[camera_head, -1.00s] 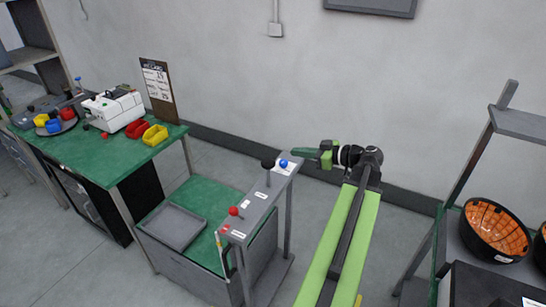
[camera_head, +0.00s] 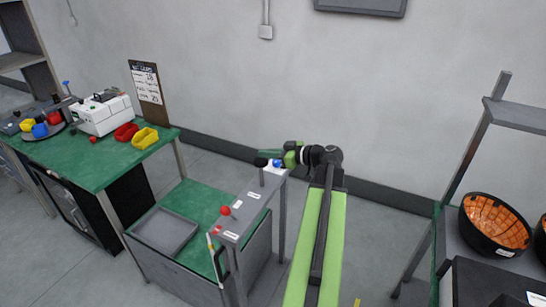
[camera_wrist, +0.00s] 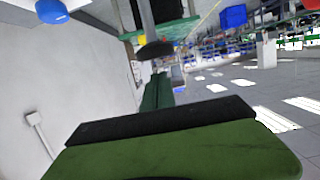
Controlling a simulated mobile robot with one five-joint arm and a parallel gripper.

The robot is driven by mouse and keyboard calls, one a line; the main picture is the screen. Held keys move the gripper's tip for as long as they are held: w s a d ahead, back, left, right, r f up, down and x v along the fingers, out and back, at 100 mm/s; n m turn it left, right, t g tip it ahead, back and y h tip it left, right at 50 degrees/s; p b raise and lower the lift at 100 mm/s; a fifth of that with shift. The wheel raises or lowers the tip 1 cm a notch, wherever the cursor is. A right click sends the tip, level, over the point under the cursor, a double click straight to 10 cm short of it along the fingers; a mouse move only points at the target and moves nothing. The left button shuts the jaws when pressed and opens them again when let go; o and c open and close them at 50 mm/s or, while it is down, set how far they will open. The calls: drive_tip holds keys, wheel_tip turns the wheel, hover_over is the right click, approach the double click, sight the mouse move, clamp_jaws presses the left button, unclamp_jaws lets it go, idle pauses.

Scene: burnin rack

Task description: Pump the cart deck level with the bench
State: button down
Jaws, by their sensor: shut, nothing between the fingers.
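The cart's green deck (camera_head: 198,198) sits lower than the green bench top (camera_head: 110,160) to its left. A raised grey rail on the cart carries a black-knobbed lever (camera_head: 260,163), a blue knob (camera_head: 277,163) and a red-knobbed lever (camera_head: 225,210). My gripper (camera_head: 266,154) is shut and empty, close to the black knob at the rail's far end; I cannot tell whether they touch. In the wrist view the black knob (camera_wrist: 155,50) hangs just beyond the finger tips (camera_wrist: 158,90), and the blue knob (camera_wrist: 52,11) is at top left.
A shallow grey tray (camera_head: 166,231) lies on the deck. The bench holds a white machine (camera_head: 102,114), a red bin (camera_head: 126,132) and a yellow bin (camera_head: 145,138). A rack with a black and orange bowl (camera_head: 495,225) stands right.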

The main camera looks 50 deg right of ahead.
sight(265, 162)
drive_tip(key=shift+f+b, duration=0.35)
drive_tip(key=shift+f, duration=0.5)
wheel_tip(265, 162, down, 7)
drive_tip(key=b, duration=0.6)
drive_tip(key=shift+r+b, duration=0.1)
drive_tip(key=shift+b, duration=0.3)
drive_tip(key=shift+s+r, duration=0.1)
drive_tip(key=shift+s, duration=0.05)
wheel_tip(265, 162, up, 5)
drive_tip(key=p, duration=0.5)
drive_tip(key=shift+a, duration=0.1)
drive_tip(key=p+v, duration=0.2)
drive_tip(key=v, duration=0.7)
drive_tip(key=shift+s+d+f, duration=0.2)
drive_tip(key=shift+s+d, duration=0.05)
drive_tip(key=shift+s, duration=0.2)
